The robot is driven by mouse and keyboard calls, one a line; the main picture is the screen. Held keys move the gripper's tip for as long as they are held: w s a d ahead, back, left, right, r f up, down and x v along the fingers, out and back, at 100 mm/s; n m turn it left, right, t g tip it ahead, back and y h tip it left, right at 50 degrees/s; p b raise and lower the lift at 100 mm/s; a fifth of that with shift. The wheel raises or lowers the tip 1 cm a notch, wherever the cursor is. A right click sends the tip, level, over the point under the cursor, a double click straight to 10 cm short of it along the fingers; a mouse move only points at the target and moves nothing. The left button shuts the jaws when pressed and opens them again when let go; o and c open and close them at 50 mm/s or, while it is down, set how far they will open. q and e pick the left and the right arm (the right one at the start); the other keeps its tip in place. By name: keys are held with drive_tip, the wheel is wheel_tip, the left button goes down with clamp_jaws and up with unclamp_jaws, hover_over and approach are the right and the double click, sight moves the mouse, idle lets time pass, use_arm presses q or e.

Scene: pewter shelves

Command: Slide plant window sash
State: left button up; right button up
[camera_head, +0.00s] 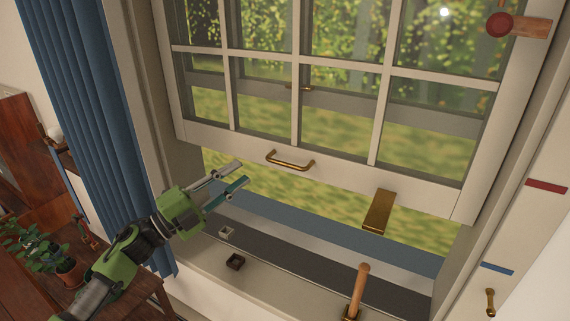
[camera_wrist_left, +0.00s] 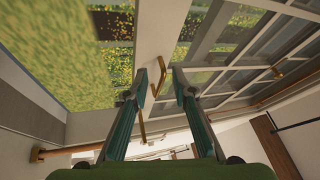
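The window sash (camera_head: 240,141) is a white framed grid of panes, raised so an open gap shows under its bottom rail. A curved brass handle (camera_head: 290,164) is fixed on that rail, left of its middle. A brass block (camera_head: 379,211) sits at the rail's lower edge to the right. My left gripper (camera_head: 243,171) is open, left of the handle and apart from it, in front of the gap. In the left wrist view the two fingers (camera_wrist_left: 160,76) stand apart, with brass bars showing between and beyond them. My right gripper is not in view.
A blue curtain (camera_head: 85,110) hangs left. A potted plant (camera_head: 68,268) stands on a wooden table at lower left. Red and blue marks line the right jamb.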

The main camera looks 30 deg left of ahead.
sight(285, 164)
use_arm(q)
drive_tip(key=w+d+r+m+g+h+p, duration=0.1)
drive_tip(key=d+m+g+p, duration=0.1)
drive_tip(key=d, duration=0.1)
drive_tip(key=w+d+r+m+g+h+p, duration=0.1)
drive_tip(key=w+d+m+h, duration=0.1)
drive_tip(key=d+m, duration=0.1)
drive_tip(key=w+d+r+m+g+h+p, duration=0.1)
drive_tip(key=w+d+m+g+p, duration=0.1)
drive_tip(key=d, duration=0.2)
drive_tip(key=shift+w+r+m+g+h+p, duration=0.1)
drive_tip(key=shift+r+m+g+h+p, duration=0.15)
drive_tip(key=shift+m+g+h+p, duration=0.1)
drive_tip(key=shift+w+d+f, duration=0.1)
drive_tip(key=shift+w+d, duration=0.05)
drive_tip(key=shift+d, duration=0.1)
clamp_jaws()
